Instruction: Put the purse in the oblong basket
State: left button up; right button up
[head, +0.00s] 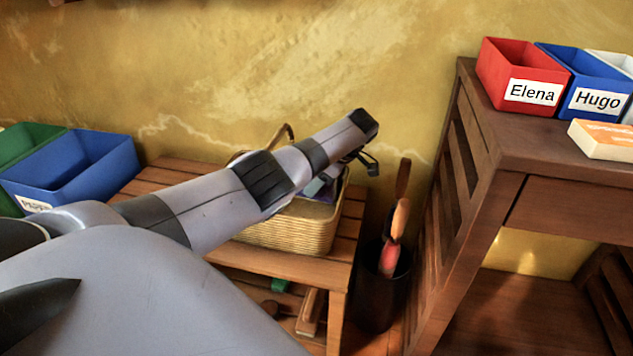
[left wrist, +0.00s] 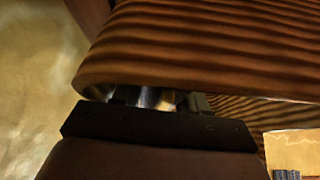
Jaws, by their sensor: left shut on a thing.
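The oblong basket (head: 290,235), pale and woven, stands on a low slatted bench in the head view. My left arm crosses in front of it and hides much of its opening. Something purple and bluish (head: 318,187) shows at its right end. My left gripper (head: 369,162) is small and partly hidden beyond the basket's right end.
Blue and green bins (head: 75,160) stand left on the slatted bench (head: 335,255). A dark pot (head: 380,290) with handles sits on the floor right of it. A wooden desk (head: 480,150) at the right carries a red bin (head: 515,75) and a blue bin (head: 585,80).

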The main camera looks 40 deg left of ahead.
pick_arm(q)
jog(key=o, duration=1.2)
jog(key=shift+d+r, duration=0.1)
jog(key=shift+r, duration=0.1)
jog(key=p+v, duration=0.3)
jog(key=v, duration=0.3)
jog(key=shift+w+d+r, duration=0.1)
jog(key=shift+d+r, duration=0.05)
jog(key=shift+r, duration=0.2)
pick_arm(e)
jog(key=shift+w+a+r+m+g+y, duration=0.15)
jog(key=shift+a+m+g+y, duration=0.3)
jog(key=shift+a, duration=0.45)
